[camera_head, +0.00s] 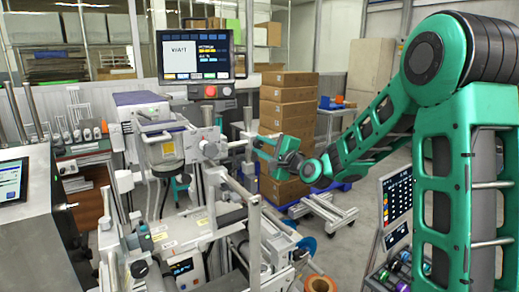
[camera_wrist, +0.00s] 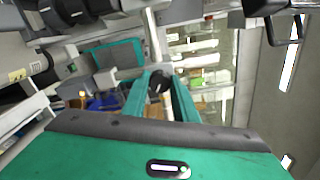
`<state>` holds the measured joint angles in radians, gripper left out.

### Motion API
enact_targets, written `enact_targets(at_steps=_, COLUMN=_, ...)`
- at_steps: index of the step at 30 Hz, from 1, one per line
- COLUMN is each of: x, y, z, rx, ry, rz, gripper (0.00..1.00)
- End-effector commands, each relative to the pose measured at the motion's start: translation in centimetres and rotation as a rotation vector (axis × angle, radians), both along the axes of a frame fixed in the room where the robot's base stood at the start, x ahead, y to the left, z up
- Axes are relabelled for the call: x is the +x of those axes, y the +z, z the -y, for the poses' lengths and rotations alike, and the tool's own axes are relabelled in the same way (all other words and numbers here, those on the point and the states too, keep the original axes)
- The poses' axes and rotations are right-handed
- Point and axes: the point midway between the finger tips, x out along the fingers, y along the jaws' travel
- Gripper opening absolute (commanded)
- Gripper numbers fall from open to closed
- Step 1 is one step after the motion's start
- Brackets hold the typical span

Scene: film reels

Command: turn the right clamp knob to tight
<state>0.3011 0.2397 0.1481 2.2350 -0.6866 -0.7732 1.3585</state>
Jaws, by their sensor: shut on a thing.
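My green gripper (camera_head: 270,145) is reached out at mid-picture in the head view, beside the upper right of the metal machine frame (camera_head: 254,240). In the wrist view its two green fingers (camera_wrist: 160,90) point forward and are shut on a small dark round knob (camera_wrist: 158,82), which I take for the right clamp knob. A pale metal post (camera_wrist: 152,42) runs up behind the knob. In the head view the knob is too small or hidden by the fingers to make out. I cannot read from either view how far it is turned.
A monitor (camera_head: 195,53) stands above the machine at the back. Stacked cardboard boxes (camera_head: 288,95) are behind my gripper. A tilted screen panel (camera_head: 397,205) stands at the right, below my arm. Upright posts and rails crowd the space left of the gripper.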

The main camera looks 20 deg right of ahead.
Motion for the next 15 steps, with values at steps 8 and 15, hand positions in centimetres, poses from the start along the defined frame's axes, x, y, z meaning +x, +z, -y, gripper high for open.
enact_targets(at_steps=8, x=-0.09, y=-0.53, z=0.08, rx=-0.001, ry=0.0, rz=-0.011, gripper=0.45)
enact_targets(at_steps=15, x=-0.28, y=-0.3, z=0.09, rx=-0.001, ry=0.0, rz=-0.006, gripper=0.45)
